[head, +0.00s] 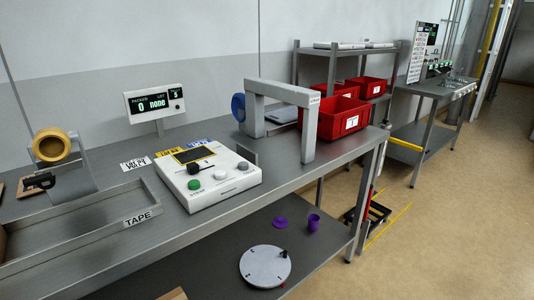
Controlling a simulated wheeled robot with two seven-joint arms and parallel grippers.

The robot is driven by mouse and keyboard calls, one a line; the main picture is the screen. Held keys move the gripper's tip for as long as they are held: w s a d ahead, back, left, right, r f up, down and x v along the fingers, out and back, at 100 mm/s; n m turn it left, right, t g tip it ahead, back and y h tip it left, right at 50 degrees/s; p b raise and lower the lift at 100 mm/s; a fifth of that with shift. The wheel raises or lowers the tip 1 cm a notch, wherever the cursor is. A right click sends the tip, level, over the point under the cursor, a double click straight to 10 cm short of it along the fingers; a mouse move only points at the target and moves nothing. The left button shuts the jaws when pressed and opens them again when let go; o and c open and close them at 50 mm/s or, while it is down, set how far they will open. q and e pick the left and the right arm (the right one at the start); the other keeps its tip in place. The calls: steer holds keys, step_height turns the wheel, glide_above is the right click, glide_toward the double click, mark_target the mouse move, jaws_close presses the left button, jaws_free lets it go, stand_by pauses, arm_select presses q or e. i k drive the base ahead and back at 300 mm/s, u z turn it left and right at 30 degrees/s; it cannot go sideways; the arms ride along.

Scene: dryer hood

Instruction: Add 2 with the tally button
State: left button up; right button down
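A white control box (228,188) lies on the workbench, with a dark screen (194,155) at its back. On its top are a green button (194,184), a light button (220,175), a grey button (243,166) and a black knob (193,168). Their labels are too small to read, so I cannot tell which is the tally button. A display (154,103) on a post behind it reads "PACKED 0", "none" and "LIST 5". Neither of my grippers is in the head view.
A tape holder (60,160) and a grey tray (85,231) labelled TAPE are left of the box. A grey arch (284,92) stands right of it, near a red bin (343,118). A round grey plate (265,266) lies on the lower shelf. Open floor is at right.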

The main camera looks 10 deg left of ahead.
mark_target(243, 166)
steer(key=u, duration=0.5)
steer(key=i, duration=1)
steer(key=u, duration=0.95)
